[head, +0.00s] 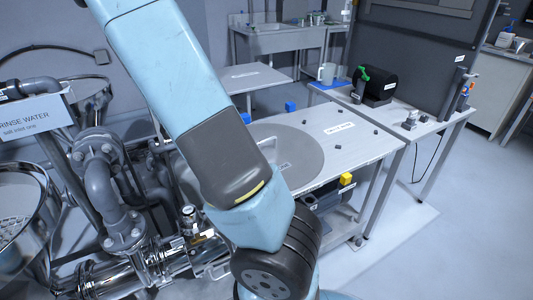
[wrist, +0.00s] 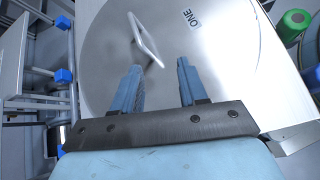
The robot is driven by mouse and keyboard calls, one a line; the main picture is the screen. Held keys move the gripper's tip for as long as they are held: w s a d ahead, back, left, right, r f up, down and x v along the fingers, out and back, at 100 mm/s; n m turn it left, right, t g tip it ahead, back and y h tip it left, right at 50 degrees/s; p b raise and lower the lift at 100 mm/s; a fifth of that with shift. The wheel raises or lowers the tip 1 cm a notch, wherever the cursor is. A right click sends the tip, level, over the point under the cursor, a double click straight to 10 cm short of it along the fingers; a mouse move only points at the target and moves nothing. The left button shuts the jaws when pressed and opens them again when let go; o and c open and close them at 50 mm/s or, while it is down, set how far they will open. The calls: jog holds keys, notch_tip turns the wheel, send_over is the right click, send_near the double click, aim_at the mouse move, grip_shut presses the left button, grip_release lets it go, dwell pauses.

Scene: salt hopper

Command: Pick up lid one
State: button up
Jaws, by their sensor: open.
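Lid one (wrist: 225,65) is a large round brushed-metal disc marked ONE, filling the middle of the wrist view. A pale bar handle (wrist: 146,40) stands on it, left of the marking. My gripper (wrist: 157,71) is open and empty, its two blue-grey fingers apart over the lid's near part. The handle lies beyond the fingertips, nearer the left finger; I cannot tell the height of the fingers above the lid. In the head view a grey disc (head: 305,152) with a small label lies on the bench, partly hidden behind my arm, which also hides my gripper.
The bench (head: 372,147) holds a few small dark pieces, with a yellow block (head: 346,179) at its near edge. Pipes (head: 100,190) and a shiny vessel crowd the left. In the wrist view, blue cubes (wrist: 63,75) lie left and a green round thing (wrist: 297,20) right.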

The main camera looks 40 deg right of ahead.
aim_at(267, 139)
jog(key=d+f+n+h, duration=0.1)
jog(key=d+f, duration=0.1)
jog(key=d, duration=0.3)
jog(key=d+f+n+h, duration=0.1)
jog(key=d+f, duration=0.2)
jog(key=d, duration=0.2)
jog(key=d+f+n+h, duration=0.1)
jog(key=d+f+n, duration=0.1)
jog(key=d, duration=0.3)
jog(key=shift+w+d+f+t, duration=0.25)
jog(key=shift+w+f+t, duration=0.05)
grip_shut()
dwell(0.4)
dwell(1.1)
